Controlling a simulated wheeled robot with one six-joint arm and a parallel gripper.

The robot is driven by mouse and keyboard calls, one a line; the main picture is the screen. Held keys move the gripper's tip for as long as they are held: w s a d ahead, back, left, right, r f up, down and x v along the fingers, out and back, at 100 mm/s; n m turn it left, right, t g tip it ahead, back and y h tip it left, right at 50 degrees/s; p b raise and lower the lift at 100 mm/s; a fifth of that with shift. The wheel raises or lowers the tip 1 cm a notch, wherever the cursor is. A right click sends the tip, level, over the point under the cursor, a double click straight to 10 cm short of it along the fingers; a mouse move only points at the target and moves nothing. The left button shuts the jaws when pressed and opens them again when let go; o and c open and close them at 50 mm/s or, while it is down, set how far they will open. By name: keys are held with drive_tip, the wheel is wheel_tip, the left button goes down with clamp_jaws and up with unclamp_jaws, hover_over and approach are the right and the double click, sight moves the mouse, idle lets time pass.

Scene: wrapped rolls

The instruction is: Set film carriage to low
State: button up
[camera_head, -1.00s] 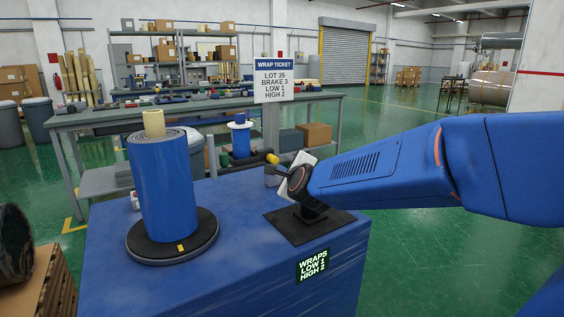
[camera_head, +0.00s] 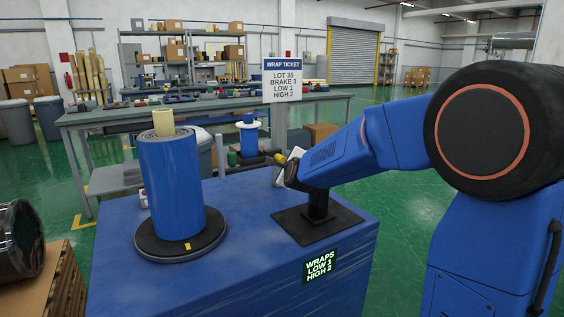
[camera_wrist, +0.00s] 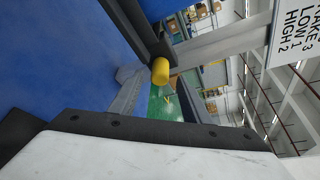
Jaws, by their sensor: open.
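My gripper (camera_head: 285,171) is at the back right of the blue machine top, its fingers mostly hidden behind my wrist in the head view. It is open. A black post (camera_head: 318,205) stands on a dark square plate (camera_head: 288,226) just below my wrist. Its upper part is hidden, and I cannot make out the film carriage for certain. A dark bar with a yellow end (camera_head: 279,159) shows beyond the gripper; the yellow end (camera_wrist: 160,71) is also in the wrist view, apart from the grey finger-like piece (camera_wrist: 128,88). A display (camera_head: 320,265) reads WRAPS LOW 1, HIGH 2.
A blue wrapped roll (camera_head: 172,190) stands upright on a black turntable (camera_head: 180,248) at left. The wrap ticket (camera_head: 282,80) reads LOT 35, BRAKE 3, LOW 1, HIGH 2. A workbench (camera_head: 95,115) is behind. The machine top between turntable and plate is clear.

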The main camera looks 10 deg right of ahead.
sight(282, 160)
drive_tip(key=shift+x, duration=1.95)
